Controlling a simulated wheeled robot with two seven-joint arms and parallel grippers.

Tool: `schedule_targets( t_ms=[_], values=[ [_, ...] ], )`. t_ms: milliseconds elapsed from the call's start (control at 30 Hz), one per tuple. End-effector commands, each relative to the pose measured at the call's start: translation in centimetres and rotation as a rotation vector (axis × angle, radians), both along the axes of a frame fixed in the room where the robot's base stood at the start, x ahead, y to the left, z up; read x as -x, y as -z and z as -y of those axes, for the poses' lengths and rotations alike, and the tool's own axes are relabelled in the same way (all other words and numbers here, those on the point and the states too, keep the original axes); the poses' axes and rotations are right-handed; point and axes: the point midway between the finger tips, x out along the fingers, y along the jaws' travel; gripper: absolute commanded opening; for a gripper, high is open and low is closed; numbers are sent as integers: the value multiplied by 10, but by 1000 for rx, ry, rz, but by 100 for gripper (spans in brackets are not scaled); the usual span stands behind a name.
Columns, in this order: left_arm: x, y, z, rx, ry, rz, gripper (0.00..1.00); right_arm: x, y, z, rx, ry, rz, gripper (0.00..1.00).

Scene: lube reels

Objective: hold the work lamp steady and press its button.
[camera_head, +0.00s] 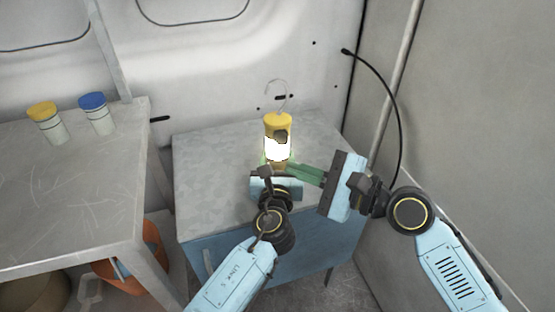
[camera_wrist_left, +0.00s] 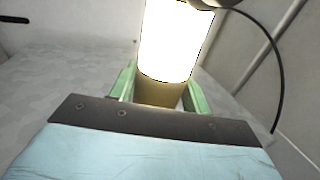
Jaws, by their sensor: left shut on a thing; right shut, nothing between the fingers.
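The work lamp (camera_head: 277,148) stands upright on the grey-topped cabinet, with a yellow cap, a wire hook on top and a bright white glowing body. It also shows glowing in the left wrist view (camera_wrist_left: 168,40), with its brownish lower part between green fingers. My left gripper (camera_wrist_left: 160,92) is shut around that lower part; in the head view its wrist hides much of its fingers. My right gripper (camera_head: 291,168) is shut and empty, its green fingertips beside the lamp's lower right side. I cannot tell whether they touch it. The lamp's button cannot be made out.
The cabinet top (camera_head: 212,150) is clear left of the lamp. A metal table (camera_head: 60,200) at left holds a yellow-capped container (camera_head: 47,123) and a blue-capped container (camera_head: 98,115). An orange bucket (camera_head: 155,245) sits below. A black cable (camera_head: 396,95) hangs at right.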

Motion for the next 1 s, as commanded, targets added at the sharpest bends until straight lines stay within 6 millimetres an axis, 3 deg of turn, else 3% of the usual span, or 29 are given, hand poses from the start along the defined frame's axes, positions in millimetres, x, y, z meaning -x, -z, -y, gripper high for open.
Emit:
schedule_targets(
  t_ms=[300, 333, 500, 833, 1000],
  values=[
    [0, 5, -2, -1, -3, -10, 6, 4, 0, 1, 0, 0, 0, 0],
    [0, 5, -2, -1, -3, -10, 51, 4, 0, 1, 0, 0, 0, 0],
    [0, 3, -1, -1, -2, -6, 73, 4, 0, 1, -1, -1, 0, 0],
    [3, 2, -1, -1, -2, -3, 73, 4, 0, 1, -1, -1, 0, 0],
    [24, 2, -2, -1, -2, -4, 73, 4, 0, 1, -1, -1, 0, 0]
  ],
)
